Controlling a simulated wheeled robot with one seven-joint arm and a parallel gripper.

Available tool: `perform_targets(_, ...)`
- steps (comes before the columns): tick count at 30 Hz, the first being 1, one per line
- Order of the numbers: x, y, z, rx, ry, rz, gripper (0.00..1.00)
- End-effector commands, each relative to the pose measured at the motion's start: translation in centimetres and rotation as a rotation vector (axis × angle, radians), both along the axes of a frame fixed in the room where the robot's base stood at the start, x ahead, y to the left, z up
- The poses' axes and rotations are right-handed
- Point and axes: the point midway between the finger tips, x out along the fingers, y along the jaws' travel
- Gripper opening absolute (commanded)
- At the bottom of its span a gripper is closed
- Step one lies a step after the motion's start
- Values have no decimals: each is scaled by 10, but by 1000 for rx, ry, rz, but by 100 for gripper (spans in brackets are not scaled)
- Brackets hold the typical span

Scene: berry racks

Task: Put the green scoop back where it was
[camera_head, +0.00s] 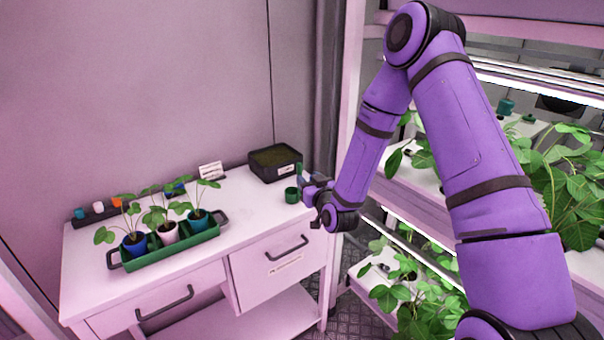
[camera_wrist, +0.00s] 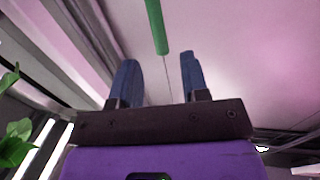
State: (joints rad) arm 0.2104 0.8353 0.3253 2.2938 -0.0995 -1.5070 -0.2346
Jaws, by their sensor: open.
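A thin green handle, which looks like the scoop's, comes in from the top edge of the wrist view (camera_wrist: 155,25). Its lower end shows just beyond the gap between my fingers, apart from them. In the head view a small green piece, likely the same handle (camera_head: 299,167), stands by the right end of the black soil box (camera_head: 262,170). The scoop's bowl is not visible. My gripper (camera_wrist: 158,62) is open and empty, with its two blue fingers spread. In the head view my gripper (camera_head: 305,180) is over the table's right end, next to a green cup (camera_head: 291,195).
A green tray (camera_head: 170,254) with three potted plants fills the table's left front. A dark rack (camera_head: 88,218) with small coloured items and a white label card (camera_head: 210,169) are behind it. Plant shelves (camera_head: 430,195) stand right of the table. The tabletop (camera_head: 245,205) between tray and cup is clear.

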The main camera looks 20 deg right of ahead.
Motion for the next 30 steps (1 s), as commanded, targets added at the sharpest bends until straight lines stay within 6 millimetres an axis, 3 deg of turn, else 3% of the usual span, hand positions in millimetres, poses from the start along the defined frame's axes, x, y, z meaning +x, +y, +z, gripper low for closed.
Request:
perform_targets(7,-34,-4,0,0,1,0,42)
perform_targets(17,-41,-5,4,-5,6,4,42)
perform_targets(20,-38,-4,16,-23,34,16,42)
perform_targets(30,-43,-7,88,-123,241,52,42)
